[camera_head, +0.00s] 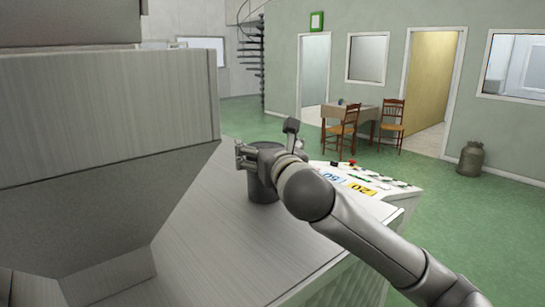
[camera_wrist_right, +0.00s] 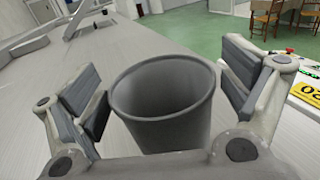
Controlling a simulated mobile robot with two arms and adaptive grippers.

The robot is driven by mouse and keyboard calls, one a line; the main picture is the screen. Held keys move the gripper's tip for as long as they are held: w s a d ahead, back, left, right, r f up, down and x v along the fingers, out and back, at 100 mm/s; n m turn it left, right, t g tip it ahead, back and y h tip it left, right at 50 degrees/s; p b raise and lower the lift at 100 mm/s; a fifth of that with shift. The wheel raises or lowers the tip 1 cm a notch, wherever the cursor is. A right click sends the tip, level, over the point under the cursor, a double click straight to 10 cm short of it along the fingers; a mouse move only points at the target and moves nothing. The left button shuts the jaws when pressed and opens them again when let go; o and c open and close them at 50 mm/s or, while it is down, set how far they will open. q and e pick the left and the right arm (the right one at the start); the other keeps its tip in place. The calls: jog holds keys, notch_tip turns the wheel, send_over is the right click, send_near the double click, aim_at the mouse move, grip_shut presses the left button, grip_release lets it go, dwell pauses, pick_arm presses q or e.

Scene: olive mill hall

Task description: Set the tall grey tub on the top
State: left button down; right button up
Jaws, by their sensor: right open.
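The tall grey tub (camera_head: 262,188) stands upright on the pale machine top (camera_head: 215,225), partly hidden behind my right gripper (camera_head: 262,156) in the head view. In the right wrist view the tub (camera_wrist_right: 165,100) shows its open, empty-looking mouth between the two fingers of my right gripper (camera_wrist_right: 165,98). The fingers are spread on either side of it, with a gap visible at the left finger. The right finger is close to the rim; I cannot tell whether it touches. My left gripper is in neither view.
A large grey hopper (camera_head: 110,110) fills the left of the head view. A control panel with yellow and blue number labels (camera_head: 362,188) lies right of the tub. A table (camera_head: 352,115) with chairs and a milk can (camera_head: 471,159) stand farther off on green floor.

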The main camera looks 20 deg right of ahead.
jog(key=s+b, duration=0.2)
jog(key=s, duration=1)
jog(key=shift+a+b, duration=0.3)
jog(key=shift+b, duration=0.1)
jog(key=shift+w, duration=0.1)
